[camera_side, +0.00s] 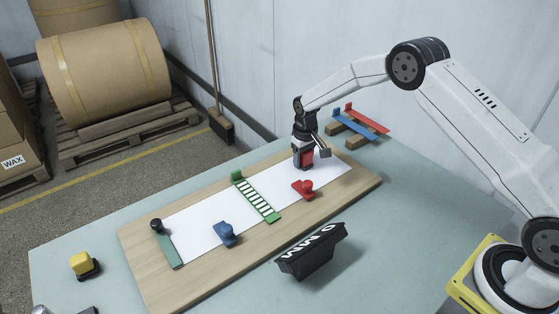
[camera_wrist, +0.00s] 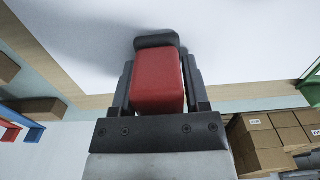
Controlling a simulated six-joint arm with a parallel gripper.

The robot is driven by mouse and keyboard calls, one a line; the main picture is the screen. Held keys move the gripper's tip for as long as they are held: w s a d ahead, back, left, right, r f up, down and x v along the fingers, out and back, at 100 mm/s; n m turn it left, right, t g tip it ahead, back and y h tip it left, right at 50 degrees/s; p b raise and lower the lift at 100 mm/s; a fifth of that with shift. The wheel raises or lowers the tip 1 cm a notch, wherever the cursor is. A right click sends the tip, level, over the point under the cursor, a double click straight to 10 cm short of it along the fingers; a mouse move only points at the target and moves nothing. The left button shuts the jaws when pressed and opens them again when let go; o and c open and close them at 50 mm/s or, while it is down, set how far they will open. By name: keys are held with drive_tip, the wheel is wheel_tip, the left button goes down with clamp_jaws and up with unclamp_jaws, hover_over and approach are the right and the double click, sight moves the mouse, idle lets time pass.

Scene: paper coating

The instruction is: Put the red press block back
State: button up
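The red press block (camera_wrist: 157,82), with a dark grey base, sits between my gripper's two fingers in the wrist view, and the fingers press against its sides. In the side view my gripper (camera_side: 304,156) points down over the right end of the white paper (camera_side: 197,212), with the red block (camera_side: 307,158) partly hidden by the fingers. The block's base is at or just above the paper; I cannot tell whether it touches. A yellow block with a black base (camera_side: 83,264) stands on the table at the left.
The paper lies on a wooden board (camera_side: 150,270). On it are a green slotted stencil (camera_side: 256,198), a red knobbed piece (camera_side: 303,189), a blue one (camera_side: 227,234) and a green bar (camera_side: 168,246). A black holder (camera_side: 312,254) stands in front. Blue and red strips (camera_side: 367,119) rest behind.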

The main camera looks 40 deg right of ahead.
drive_tip(key=o, duration=0.3)
drive_tip(key=shift+r, duration=0.15)
wheel_tip(320, 180, up, 10)
drive_tip(key=shift+r, duration=1.05)
drive_tip(key=shift+s, duration=0.1)
drive_tip(key=shift+s+a+r, duration=0.15)
drive_tip(key=shift+s+r, duration=0.1)
drive_tip(key=shift+s, duration=0.25)
drive_tip(key=s+a+t, duration=0.2)
drive_tip(key=s+a, duration=0.1)
drive_tip(key=s, duration=2.4)
drive_tip(key=shift+s+r+t, duration=0.2)
drive_tip(key=shift+r+t, duration=0.1)
